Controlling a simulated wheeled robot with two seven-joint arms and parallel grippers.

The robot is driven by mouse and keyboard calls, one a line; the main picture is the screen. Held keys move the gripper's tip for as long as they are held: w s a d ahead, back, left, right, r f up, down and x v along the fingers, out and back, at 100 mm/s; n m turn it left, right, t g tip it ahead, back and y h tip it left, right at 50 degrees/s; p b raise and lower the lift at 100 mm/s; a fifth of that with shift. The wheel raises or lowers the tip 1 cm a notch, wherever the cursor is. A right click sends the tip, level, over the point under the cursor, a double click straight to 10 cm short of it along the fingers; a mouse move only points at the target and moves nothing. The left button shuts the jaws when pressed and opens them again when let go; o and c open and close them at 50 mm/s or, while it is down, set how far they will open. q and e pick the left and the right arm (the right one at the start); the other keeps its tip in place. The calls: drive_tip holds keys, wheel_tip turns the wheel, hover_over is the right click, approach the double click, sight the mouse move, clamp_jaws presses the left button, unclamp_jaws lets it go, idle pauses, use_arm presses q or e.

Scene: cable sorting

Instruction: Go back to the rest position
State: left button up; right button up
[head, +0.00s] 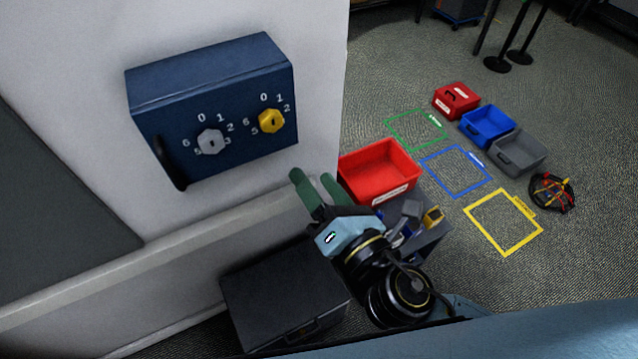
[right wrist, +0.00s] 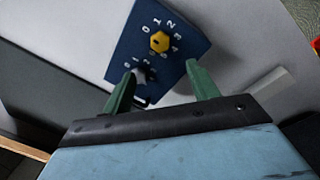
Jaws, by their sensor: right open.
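My right gripper (head: 316,190) has green fingers and a light blue body. In the head view it is below and to the right of a blue wall box, apart from it. Its fingers stand apart with nothing between them, and they also show in the right wrist view (right wrist: 161,92). The blue box (head: 215,108) is on the white wall and has a grey dial (head: 210,142), a yellow dial (head: 271,121) and a dark handle (head: 169,163). The box is ahead of the fingers in the right wrist view (right wrist: 190,40). My left gripper is not in view.
A red bin (head: 378,165) is just right of the gripper, beside small loose items (head: 411,210). A black case (head: 285,295) is below. Red (head: 456,100), blue (head: 487,126) and grey (head: 518,152) bins, a cable bundle (head: 552,193) and taped squares are on the floor at right.

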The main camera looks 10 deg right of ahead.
idle(0.3)
drive_tip(key=w+d+f+m+g+h+b, duration=0.2)
drive_tip(key=d+f+m, duration=0.1)
drive_tip(key=f, duration=0.9)
drive_tip(key=w+d+f+m+g+h+b, duration=0.1)
drive_tip(key=d+f+m+g+b, duration=0.15)
drive_tip(key=f, duration=1.05)
drive_tip(key=s+d+f+m+g+h+b, duration=0.1)
drive_tip(key=s+d+f+m+g+b, duration=0.2)
drive_tip(key=f, duration=0.6)
drive_tip(key=s+d+f+m+h, duration=0.1)
drive_tip(key=d+f+m, duration=0.25)
drive_tip(key=f, duration=0.45)
drive_tip(key=s+d+f+m+g+h+b, duration=0.1)
drive_tip(key=s+d+f+m+g+b, duration=0.15)
drive_tip(key=s+f+m, duration=0.55)
drive_tip(key=s+d+f+m+g+h+b, duration=0.1)
drive_tip(key=s+d+f+m+g+b, duration=0.15)
drive_tip(key=s+f, duration=0.7)
drive_tip(key=s+d+f+m+g+b, duration=0.2)
drive_tip(key=s+f+m+g, duration=0.2)
drive_tip(key=s+f, duration=0.6)
drive_tip(key=s+m, duration=0.2)
drive_tip(key=s, duration=0.1)
drive_tip(key=shift+s+d+f+m, duration=0.15)
drive_tip(key=shift+s+f+m, duration=0.05)
drive_tip(key=shift+m, duration=0.15)
